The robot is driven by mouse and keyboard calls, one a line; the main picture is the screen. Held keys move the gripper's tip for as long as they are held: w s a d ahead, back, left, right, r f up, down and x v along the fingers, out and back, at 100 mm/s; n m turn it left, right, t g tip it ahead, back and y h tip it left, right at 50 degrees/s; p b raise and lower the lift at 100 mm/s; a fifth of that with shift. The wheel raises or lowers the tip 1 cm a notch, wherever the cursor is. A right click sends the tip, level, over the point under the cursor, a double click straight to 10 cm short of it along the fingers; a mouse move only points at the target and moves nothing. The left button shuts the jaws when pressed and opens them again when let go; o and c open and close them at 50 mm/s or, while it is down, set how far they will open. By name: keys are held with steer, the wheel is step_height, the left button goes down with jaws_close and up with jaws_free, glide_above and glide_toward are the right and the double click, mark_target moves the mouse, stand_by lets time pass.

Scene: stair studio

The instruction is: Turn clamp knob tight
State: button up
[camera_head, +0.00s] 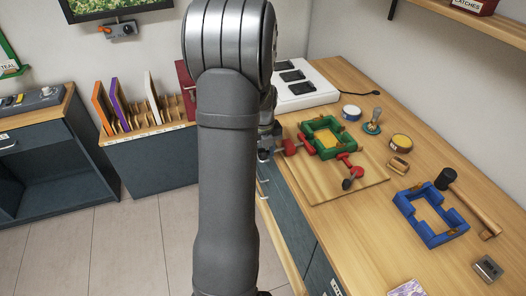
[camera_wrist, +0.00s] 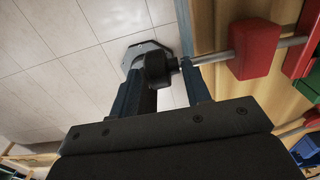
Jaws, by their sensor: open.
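A green frame (camera_head: 308,131) with a yellow piece (camera_head: 325,137) inside sits on a wooden board (camera_head: 366,190). Two red clamp blocks (camera_head: 289,147) (camera_head: 343,157) with screw rods stand at its left and front sides. The front clamp's dark knob (camera_head: 347,184) is clear of my arm. In the wrist view, the left clamp's black knob (camera_wrist: 159,69) is at the end of a metal rod that runs right to a red block (camera_wrist: 255,49). My gripper (camera_wrist: 164,75) is open, with its fingers on either side of the knob; contact cannot be told. My arm mostly hides the gripper in the head view.
A blue frame (camera_head: 437,239), a mallet (camera_head: 469,207), a wooden-backed brush (camera_head: 398,165) and round tins (camera_head: 351,112) lie on the bench to the right. Open floor (camera_head: 120,235) lies left of the bench edge.

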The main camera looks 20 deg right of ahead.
steer(key=c, duration=0.8)
steer(key=shift+o, duration=0.5)
steer(key=shift+s+a+t, duration=0.1)
steer(key=shift+a+t, duration=0.05)
steer(key=shift+t, duration=0.15)
steer(key=shift+s+f+t, duration=0.15)
steer(key=shift+t, duration=0.95)
steer(key=shift+s+f+t, duration=0.1)
steer(key=shift+s+t, duration=0.05)
steer(key=shift+t, duration=0.95)
steer(key=shift+f+t, duration=0.1)
steer(key=shift+t, duration=0.6)
steer(key=o, duration=0.7)
